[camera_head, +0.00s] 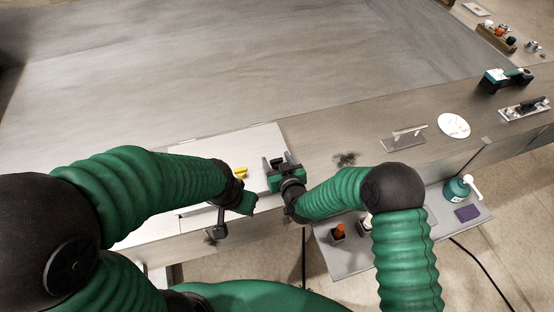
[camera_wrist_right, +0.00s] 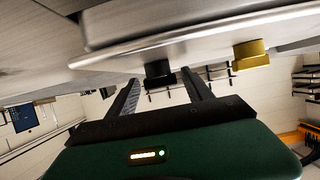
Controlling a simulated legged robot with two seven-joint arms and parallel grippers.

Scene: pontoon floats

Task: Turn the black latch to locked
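The black latch (camera_wrist_right: 157,74) shows in the right wrist view, under the edge of a pale panel (camera_wrist_right: 190,40). A yellow latch (camera_wrist_right: 250,55) sits to its right and also shows in the head view (camera_head: 240,172). My right gripper (camera_wrist_right: 161,80) is open, with one finger on each side of the black latch in the picture. Whether the fingers touch it I cannot tell. In the head view my right gripper (camera_head: 278,160) is over the right end of the white panel (camera_head: 215,151). My left gripper (camera_head: 246,204) is near the panel's front edge; its fingers are not clear.
A grey side table (camera_head: 345,262) at the lower right holds a green pump bottle (camera_head: 459,189) and a purple block (camera_head: 467,213). A white disc (camera_head: 453,126) and tools lie along the bench on the right. The large grey surface behind is clear.

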